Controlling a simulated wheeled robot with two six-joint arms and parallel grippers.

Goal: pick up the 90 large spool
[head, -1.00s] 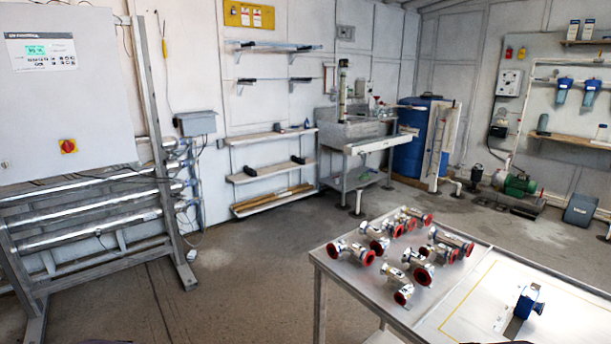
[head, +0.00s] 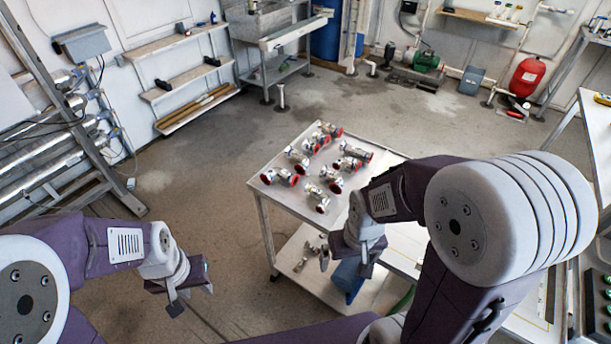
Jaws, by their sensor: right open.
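Several shiny metal pipe spools with red end caps lie grouped on the grey metal table (head: 262,172). Among them are a spool at the left (head: 280,177), one at the front (head: 314,196) and one at the right (head: 354,150). They are too small for me to tell which is the 90 large spool. My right gripper (head: 346,262) hangs over the table's front part, open and empty, apart from the spools. My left gripper (head: 186,288) is over the floor left of the table; its jaws are too unclear to read.
The table has a lower shelf (head: 300,245) with small metal parts and a blue bin (head: 347,282). My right arm covers much of the table's right side. Open floor (head: 190,190) lies left of the table. A pipe rack stands at far left, and wall shelves (head: 185,88) and a sink bench stand behind.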

